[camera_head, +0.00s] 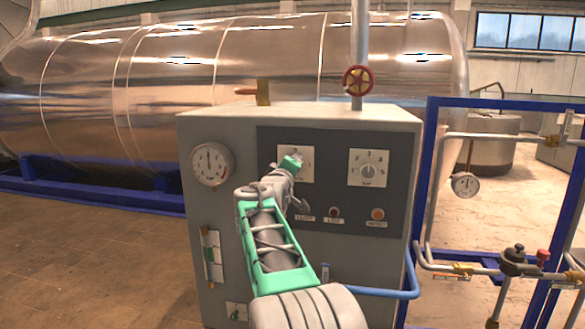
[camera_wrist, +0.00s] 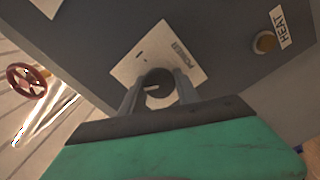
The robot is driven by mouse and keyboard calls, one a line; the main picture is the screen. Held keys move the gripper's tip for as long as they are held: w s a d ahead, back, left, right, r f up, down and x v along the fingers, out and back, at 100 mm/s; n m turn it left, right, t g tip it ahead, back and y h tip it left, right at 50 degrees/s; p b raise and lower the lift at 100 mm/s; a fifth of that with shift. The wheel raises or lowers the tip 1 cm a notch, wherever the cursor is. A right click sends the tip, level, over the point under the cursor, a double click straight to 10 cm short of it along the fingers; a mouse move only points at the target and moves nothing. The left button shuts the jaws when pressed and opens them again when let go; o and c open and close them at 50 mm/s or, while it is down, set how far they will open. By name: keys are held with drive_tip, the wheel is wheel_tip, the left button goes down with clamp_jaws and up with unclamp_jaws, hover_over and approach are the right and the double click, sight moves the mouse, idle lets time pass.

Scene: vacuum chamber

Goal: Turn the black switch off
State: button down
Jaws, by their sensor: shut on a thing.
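The black switch (camera_wrist: 157,84) is a round dark knob on a white plate (camera_wrist: 185,58), seen in the wrist view. A light mark shows on its face. My gripper (camera_wrist: 160,92) has one finger on each side of the knob and is shut on it. In the head view my gripper (camera_head: 290,165) reaches the left white plate (camera_head: 302,158) on the dark panel of the grey control box (camera_head: 300,120). The arm and gripper hide the knob there.
Right of my gripper are a second dial (camera_head: 368,169) and an orange button (camera_head: 377,214). A round gauge (camera_head: 210,163) is at the left. A red handwheel (camera_head: 358,81) on a pipe rises above the box. A blue frame (camera_head: 424,170) stands close at the right.

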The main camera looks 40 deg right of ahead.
drive_tip(key=n, duration=0.5)
drive_tip(key=shift+n+p, duration=0.3)
drive_tip(key=shift+p, duration=0.05)
drive_tip(key=shift+f, duration=0.1)
drive_tip(key=c, duration=0.9)
unclamp_jaws()
drive_tip(key=b+v, duration=0.2)
drive_tip(key=v, duration=0.5)
drive_tip(key=shift+s+a, duration=0.2)
drive_tip(key=shift+a, duration=0.15)
